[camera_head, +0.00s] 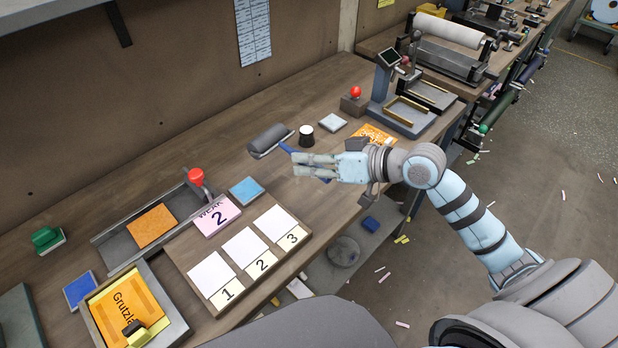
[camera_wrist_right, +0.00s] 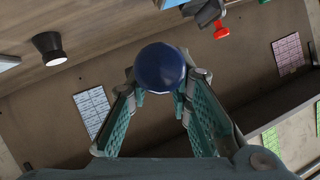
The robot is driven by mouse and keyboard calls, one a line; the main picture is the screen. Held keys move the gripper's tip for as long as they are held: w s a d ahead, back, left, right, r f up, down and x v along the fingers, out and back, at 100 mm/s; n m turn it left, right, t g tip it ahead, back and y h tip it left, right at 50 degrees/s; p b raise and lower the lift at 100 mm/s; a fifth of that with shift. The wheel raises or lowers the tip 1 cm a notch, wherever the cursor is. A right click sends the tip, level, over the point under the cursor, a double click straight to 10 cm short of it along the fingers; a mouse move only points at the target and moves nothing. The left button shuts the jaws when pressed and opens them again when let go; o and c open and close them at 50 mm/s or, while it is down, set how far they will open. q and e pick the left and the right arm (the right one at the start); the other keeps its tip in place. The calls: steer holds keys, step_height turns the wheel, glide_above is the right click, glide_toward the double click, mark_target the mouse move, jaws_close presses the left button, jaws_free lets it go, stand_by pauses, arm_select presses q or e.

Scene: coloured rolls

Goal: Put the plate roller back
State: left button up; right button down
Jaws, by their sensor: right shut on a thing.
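The plate roller has a dark grey cylinder (camera_head: 269,138) and a blue handle, and it shows in the middle of the head view over the wooden bench. My right gripper (camera_head: 298,165) is shut on its blue handle. In the right wrist view the round blue handle end (camera_wrist_right: 160,67) sits between the two fingers. The cylinder is hidden there. I cannot tell whether the roller touches the bench. My left gripper is not in view.
A black pot with a white top (camera_head: 306,136) stands close beside the roller. A numbered board (camera_head: 243,246) lies in front.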

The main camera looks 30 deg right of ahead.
steer(key=shift+w+d+f+t, duration=0.2)
steer(key=shift+d+f+t, duration=0.15)
steer(key=shift+f, duration=0.15)
steer(key=shift+w+f+b, duration=0.1)
steer(key=shift+f+b, duration=0.1)
steer(key=shift+b, duration=0.15)
steer(key=b, duration=0.6)
glide_above(310, 200)
step_height(310, 200, down, 6)
steer(key=shift+d, duration=0.1)
steer(key=shift+r, duration=0.1)
steer(key=shift+f+b, duration=1.05)
steer(key=shift+f, duration=0.25)
